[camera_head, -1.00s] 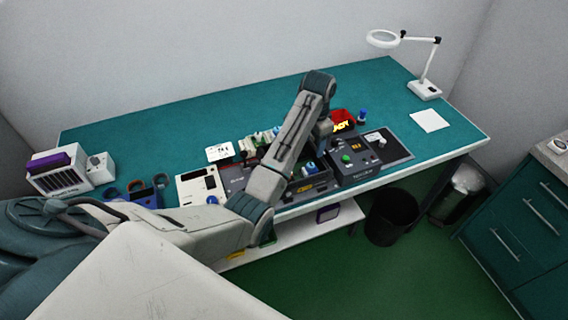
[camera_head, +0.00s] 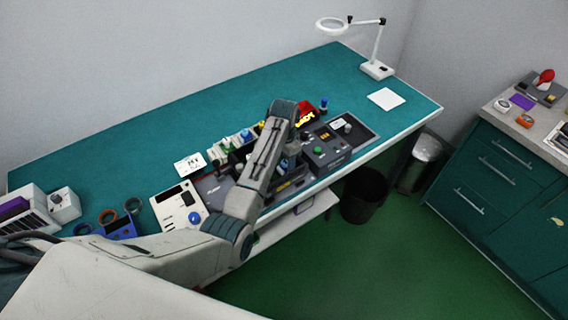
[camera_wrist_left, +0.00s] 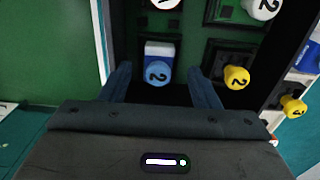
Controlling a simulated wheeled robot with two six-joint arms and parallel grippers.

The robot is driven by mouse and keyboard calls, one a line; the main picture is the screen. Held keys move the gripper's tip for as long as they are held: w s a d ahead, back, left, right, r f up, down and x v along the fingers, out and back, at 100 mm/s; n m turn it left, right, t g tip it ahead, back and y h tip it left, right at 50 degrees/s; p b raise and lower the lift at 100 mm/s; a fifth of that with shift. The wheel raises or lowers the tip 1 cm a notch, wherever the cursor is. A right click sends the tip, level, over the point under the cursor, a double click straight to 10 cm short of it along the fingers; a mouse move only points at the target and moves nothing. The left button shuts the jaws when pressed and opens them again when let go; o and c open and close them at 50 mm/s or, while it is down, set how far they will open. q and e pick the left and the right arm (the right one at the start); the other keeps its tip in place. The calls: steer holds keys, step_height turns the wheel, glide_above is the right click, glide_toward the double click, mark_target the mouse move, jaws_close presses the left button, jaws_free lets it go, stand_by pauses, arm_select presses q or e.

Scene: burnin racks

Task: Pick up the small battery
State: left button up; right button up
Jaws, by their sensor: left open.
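In the left wrist view, a small blue and white battery-like piece (camera_wrist_left: 158,66) marked 2 stands in a dark holder. My left gripper (camera_wrist_left: 160,76) is open, with one finger on each side of this piece and a gap at both sides. A yellow piece (camera_wrist_left: 236,77) marked 2 sits just right of the right finger, and a white one (camera_wrist_left: 262,8) marked 2 is above it. In the head view my left arm reaches over the dark equipment and hides much of it. My right gripper is not in view.
The back of the teal table (camera_head: 190,128) is clear. A magnifier lamp (camera_head: 376,68) stands at the far right.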

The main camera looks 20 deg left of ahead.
arm_select(q)
steer(key=shift+d+f, duration=0.1)
steer(key=shift+f, duration=0.4)
steer(key=shift+s+f, duration=0.15)
steer(key=shift+f, duration=0.1)
steer(key=shift+s+d+f, duration=0.1)
steer(key=shift+s+f, duration=0.2)
steer(key=shift+f, duration=0.05)
steer(key=c, duration=0.4)
steer(key=shift+s+d+r, duration=0.1)
steer(key=shift+s, duration=0.05)
steer(key=c, duration=0.7)
jaws_close()
steer(key=shift+w+f, duration=0.25)
steer(key=shift+w, duration=0.05)
steer(key=shift+a, duration=0.2)
arm_select(e)
steer(key=shift+d+r, duration=0.35)
steer(key=shift+d, duration=0.1)
